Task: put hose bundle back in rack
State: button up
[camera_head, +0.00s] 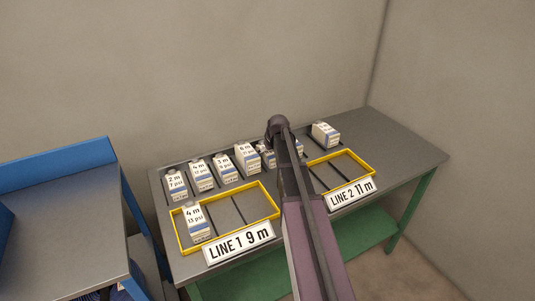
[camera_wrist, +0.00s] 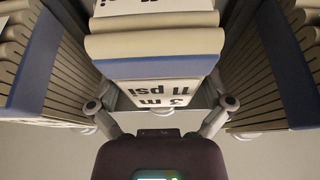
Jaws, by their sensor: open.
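Cream hose bundles with white labels and blue bands stand in a row along the back of the grey table. They include a "2 m 7 psi" bundle (camera_head: 176,185) and a "6 m" bundle (camera_head: 247,157). My arm hides part of the row and my fingertips in the head view. In the wrist view my gripper (camera_wrist: 161,104) is open, its fingers spread to either side of a bundle labelled "3 m 11 psi" (camera_wrist: 155,68), which appears upside down. Contact is not clear. A "4 m 13 psi" bundle (camera_head: 195,222) stands in the left slot of the yellow LINE 1 frame (camera_head: 259,185).
Other bundles flank my fingers closely at left (camera_wrist: 30,75) and right (camera_wrist: 285,75). The yellow LINE 2 frame (camera_head: 363,160) shows empty slots. Another bundle (camera_head: 325,134) stands at the back right. A blue bench (camera_head: 60,215) is at the left; walls close the back and right.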

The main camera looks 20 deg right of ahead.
jog(key=shift+p+v, duration=5.35)
jog(key=shift+v, duration=0.6)
jog(key=shift+a, duration=0.1)
jog(key=s+a+f+g, duration=0.1)
jog(key=s+a+g, duration=0.3)
jog(key=s+a, duration=1.7)
jog(key=shift+a+f+g, duration=0.2)
jog(key=shift+a+g, duration=0.1)
jog(key=shift+a, duration=0.9)
